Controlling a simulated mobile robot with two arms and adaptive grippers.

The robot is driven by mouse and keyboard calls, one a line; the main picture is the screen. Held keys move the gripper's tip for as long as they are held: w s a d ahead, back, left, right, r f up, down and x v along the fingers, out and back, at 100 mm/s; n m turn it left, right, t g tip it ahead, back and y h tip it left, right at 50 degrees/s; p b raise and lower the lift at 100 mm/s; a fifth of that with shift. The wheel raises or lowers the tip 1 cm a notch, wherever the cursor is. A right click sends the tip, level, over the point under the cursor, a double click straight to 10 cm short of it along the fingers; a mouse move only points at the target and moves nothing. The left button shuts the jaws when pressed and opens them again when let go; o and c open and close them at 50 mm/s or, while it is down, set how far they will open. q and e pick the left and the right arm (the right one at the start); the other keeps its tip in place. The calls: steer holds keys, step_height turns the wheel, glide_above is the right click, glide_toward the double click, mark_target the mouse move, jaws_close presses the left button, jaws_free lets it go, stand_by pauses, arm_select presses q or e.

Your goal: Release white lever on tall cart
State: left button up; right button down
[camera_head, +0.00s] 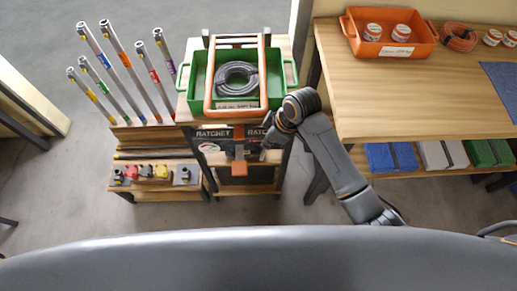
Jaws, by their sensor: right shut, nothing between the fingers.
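The tall cart (184,112) stands left of centre, with a wooden top and lower shelves. Labels reading RATCHET (213,134) are on its near side, with an orange part (239,168) below and between them. I cannot clearly make out a white lever; it may be hidden or too small to tell. My right arm comes in from the right, and my right gripper (265,150) points down at the cart's near right side. Its fingers are shut with nothing between them, close to the right RATCHET label; I cannot tell whether they touch the cart. My left gripper is out of view.
A green crate (197,82) with a coiled hose (236,76) and an orange frame sits on the cart. A lower rack (150,137) holding several upright tubes stands left. A wooden bench (385,95) with an orange bin (352,37) is right. Floor shows in front.

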mark_target(264, 153)
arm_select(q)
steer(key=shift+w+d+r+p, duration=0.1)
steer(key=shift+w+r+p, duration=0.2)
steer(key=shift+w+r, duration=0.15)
arm_select(e)
steer(key=s+x, duration=0.1)
steer(key=x, duration=0.7)
steer(key=shift+w, duration=0.45)
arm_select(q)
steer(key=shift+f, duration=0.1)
arm_select(e)
steer(key=shift+f, duration=0.1)
